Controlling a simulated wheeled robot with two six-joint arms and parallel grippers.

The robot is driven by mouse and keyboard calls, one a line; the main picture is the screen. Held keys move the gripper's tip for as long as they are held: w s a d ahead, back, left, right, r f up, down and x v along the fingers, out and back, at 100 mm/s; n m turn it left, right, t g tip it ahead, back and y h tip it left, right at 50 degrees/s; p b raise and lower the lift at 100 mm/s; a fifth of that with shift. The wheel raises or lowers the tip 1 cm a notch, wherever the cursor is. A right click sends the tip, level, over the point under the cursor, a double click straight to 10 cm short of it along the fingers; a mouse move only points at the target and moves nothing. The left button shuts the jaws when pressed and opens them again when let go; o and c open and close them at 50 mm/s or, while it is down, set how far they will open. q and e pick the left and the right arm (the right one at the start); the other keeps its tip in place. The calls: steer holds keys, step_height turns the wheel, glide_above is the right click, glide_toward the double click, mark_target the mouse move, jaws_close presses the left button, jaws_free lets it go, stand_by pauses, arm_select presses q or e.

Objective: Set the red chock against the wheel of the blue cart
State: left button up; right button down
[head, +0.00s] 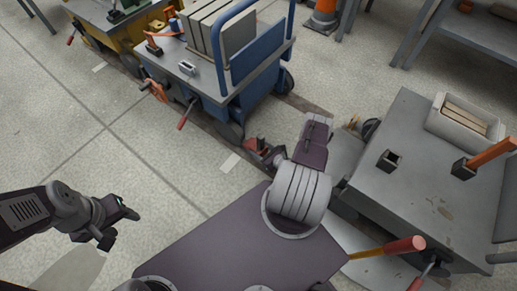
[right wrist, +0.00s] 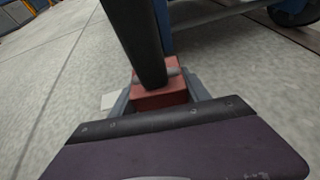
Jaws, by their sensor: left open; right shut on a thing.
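The blue cart (head: 255,62) stands at top centre in the head view, with its near dark wheel (head: 233,131) on the floor. The red chock (head: 252,146) is low by that wheel, on its right side. My right gripper (head: 264,151) is shut on the chock, which also shows between its grey fingers in the right wrist view (right wrist: 160,99). There, a dark upright shape, probably the wheel edge-on (right wrist: 137,40), overlaps the chock. I cannot tell if they touch. My left gripper (head: 122,225) is open and empty at lower left, far from the cart.
A grey cart (head: 420,185) with a bin (head: 467,122) and an orange-handled tool stands at right. A yellow cart (head: 125,38) is at upper left. A traffic cone (head: 324,15) stands at the back. A pale floor plate (head: 230,162) lies near the chock. Floor at left is clear.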

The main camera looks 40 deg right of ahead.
arm_select(q)
steer(key=shift+f+b, duration=2.1)
steer(key=shift+f, duration=0.6)
arm_select(e)
steer(key=shift+f, duration=2.75)
arm_select(q)
steer(key=shift+f+b, duration=0.5)
steer(key=shift+b, duration=0.05)
arm_select(e)
steer(key=shift+f, duration=0.6)
steer(key=shift+c, duration=2.2)
jaws_free()
arm_select(q)
steer(key=shift+r, duration=0.1)
arm_select(e)
steer(key=shift+s+d+r+p, duration=0.1)
steer(key=shift+s+r+p, duration=0.25)
steer(key=shift+p, duration=0.1)
steer(key=p+v, duration=0.4)
steer(key=v, duration=0.3)
steer(key=shift+s+p, duration=0.15)
steer(key=shift+p, duration=0.15)
steer(key=shift+s, duration=0.45)
arm_select(q)
step_height(320, 180, up, 5)
steer(key=shift+r, duration=0.2)
